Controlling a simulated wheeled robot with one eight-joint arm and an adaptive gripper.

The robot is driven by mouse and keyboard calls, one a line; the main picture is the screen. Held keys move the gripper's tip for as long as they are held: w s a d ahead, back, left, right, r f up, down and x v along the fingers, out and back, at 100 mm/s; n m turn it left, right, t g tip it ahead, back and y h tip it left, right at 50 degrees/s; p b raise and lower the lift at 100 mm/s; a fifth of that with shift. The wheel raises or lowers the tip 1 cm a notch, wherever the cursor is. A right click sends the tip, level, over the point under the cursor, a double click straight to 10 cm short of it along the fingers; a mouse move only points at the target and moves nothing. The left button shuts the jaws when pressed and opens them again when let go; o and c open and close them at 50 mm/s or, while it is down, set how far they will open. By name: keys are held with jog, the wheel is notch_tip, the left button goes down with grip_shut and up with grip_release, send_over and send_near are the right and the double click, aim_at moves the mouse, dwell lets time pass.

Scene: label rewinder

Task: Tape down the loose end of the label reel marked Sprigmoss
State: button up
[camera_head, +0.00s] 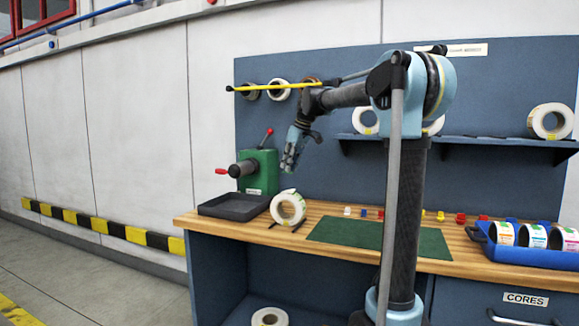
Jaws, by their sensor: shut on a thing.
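My gripper (288,166) points down above the left part of the bench, right of the green machine. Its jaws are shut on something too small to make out. A white label reel (277,209) stands on edge on the bench just below my gripper, with a clear gap between them. It has a yellowish patch on its face and dark supports at its foot. I cannot read the name Sprigmoss on any reel, and no loose end or tape can be made out at this size.
A green machine (262,168) with red-knobbed handles stands behind a black tray (232,205). A green mat (365,233) lies mid-bench; small coloured pieces line its back. A blue crate (520,256) holds rolls at right. Reels sit on a shelf (480,139); others hang near a yellow bar (262,87).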

aim_at(289, 192)
jog(key=shift+f, duration=0.15)
jog(key=shift+f, duration=3.6)
jog(key=shift+f, duration=0.3)
jog(key=shift+c, duration=0.5)
jog(key=o, duration=0.8)
jog(key=shift+f, duration=0.1)
jog(key=shift+o, duration=0.2)
